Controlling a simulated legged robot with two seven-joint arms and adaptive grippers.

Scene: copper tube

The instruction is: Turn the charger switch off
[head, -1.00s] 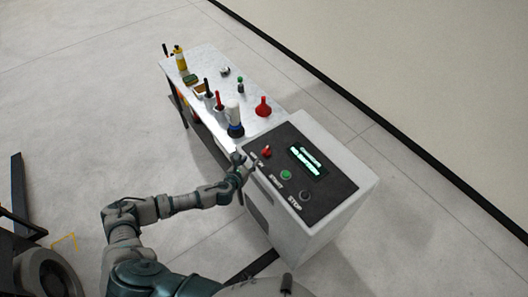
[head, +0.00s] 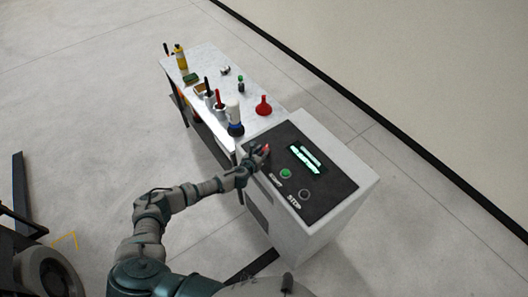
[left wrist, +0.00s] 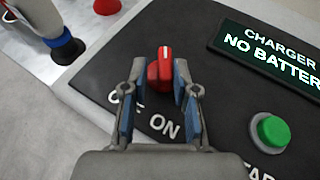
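The charger switch is a red knob (left wrist: 160,70) with a white mark on a black panel, with OFF and ON lettering below it in the left wrist view. In the head view the knob (head: 266,148) is partly covered by my left gripper (head: 262,153). My left gripper (left wrist: 158,68) is open, one finger on each side of the knob. The right finger is very close to it; I cannot tell if they touch. The charger (head: 335,165) is a pale cabinet. Its display (left wrist: 268,48) reads "CHARGER NO BATTER", cut off at the edge. My right gripper is not in view.
A green START button (head: 286,174) and a dark STOP button (head: 304,194) are on the same panel. A white table (head: 235,95) adjoins the charger, with a red funnel (head: 264,106), a white and blue bottle (head: 234,120) and several other items.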

